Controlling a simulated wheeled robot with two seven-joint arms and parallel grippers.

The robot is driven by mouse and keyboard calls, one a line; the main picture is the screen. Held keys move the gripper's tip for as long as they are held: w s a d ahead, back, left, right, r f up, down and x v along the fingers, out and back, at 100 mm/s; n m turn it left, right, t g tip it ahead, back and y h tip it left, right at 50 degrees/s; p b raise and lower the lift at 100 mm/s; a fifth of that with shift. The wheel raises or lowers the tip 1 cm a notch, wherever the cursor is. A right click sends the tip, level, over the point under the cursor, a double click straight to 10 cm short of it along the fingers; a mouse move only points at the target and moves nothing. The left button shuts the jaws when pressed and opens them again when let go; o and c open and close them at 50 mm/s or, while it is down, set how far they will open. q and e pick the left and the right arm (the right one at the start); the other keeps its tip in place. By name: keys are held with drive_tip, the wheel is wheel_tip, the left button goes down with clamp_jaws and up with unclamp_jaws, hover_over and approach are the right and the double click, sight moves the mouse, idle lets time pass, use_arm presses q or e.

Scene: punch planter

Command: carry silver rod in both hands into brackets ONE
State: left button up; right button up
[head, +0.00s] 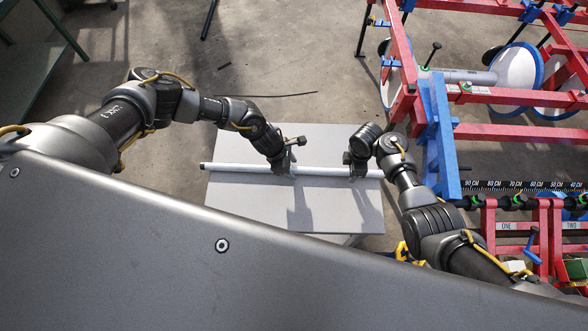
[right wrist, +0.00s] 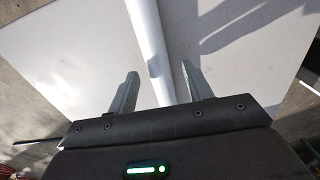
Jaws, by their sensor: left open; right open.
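The silver rod (head: 238,167) lies across the pale table (head: 320,220) from left to right in the head view, its left end just past the table edge. My left gripper (head: 285,168) is at the rod a little left of the table's middle. My right gripper (head: 355,170) is at the rod near the table's right edge. In the right wrist view the rod (right wrist: 148,45) runs between the two spread fingers of the right gripper (right wrist: 157,90). Both grippers are open. Contact with the rod cannot be told. The bracket marked ONE (head: 506,227) is at the lower right.
A red and blue planter frame (head: 440,130) with white discs (head: 515,66) stands right of the table, near my right arm. A centimetre scale (head: 525,185) runs above brackets ONE and TWO (head: 572,226). Bare concrete floor lies beyond the table.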

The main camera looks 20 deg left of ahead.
use_arm(q)
drive_tip(key=shift+d+f, duration=0.15)
drive_tip(key=shift+f, duration=0.25)
use_arm(e)
drive_tip(key=shift+f, duration=0.45)
use_arm(q)
clamp_jaws()
use_arm(e)
clamp_jaws()
